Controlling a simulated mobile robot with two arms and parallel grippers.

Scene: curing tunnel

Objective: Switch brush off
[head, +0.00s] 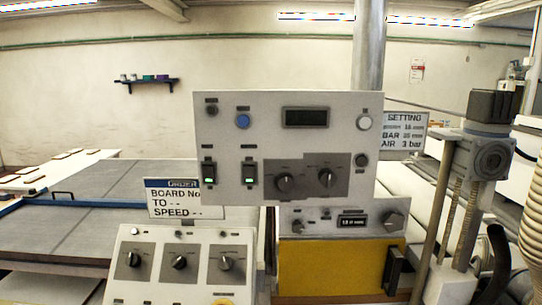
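A light grey control panel (275,100) stands upright in the middle of the head view. The panel also has a blue button (243,121), a white button (364,122), a dark display (306,117) and two black knobs, one left (284,183) and one right (326,177). Neither gripper is in view.
A lower panel (150,260) with three knobs stands at the front left. A smaller panel (375,221) sits above a yellow front (330,268). An order sign (185,211) and a setting sign (404,118) flank the main panel. A motor unit (490,157) stands right.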

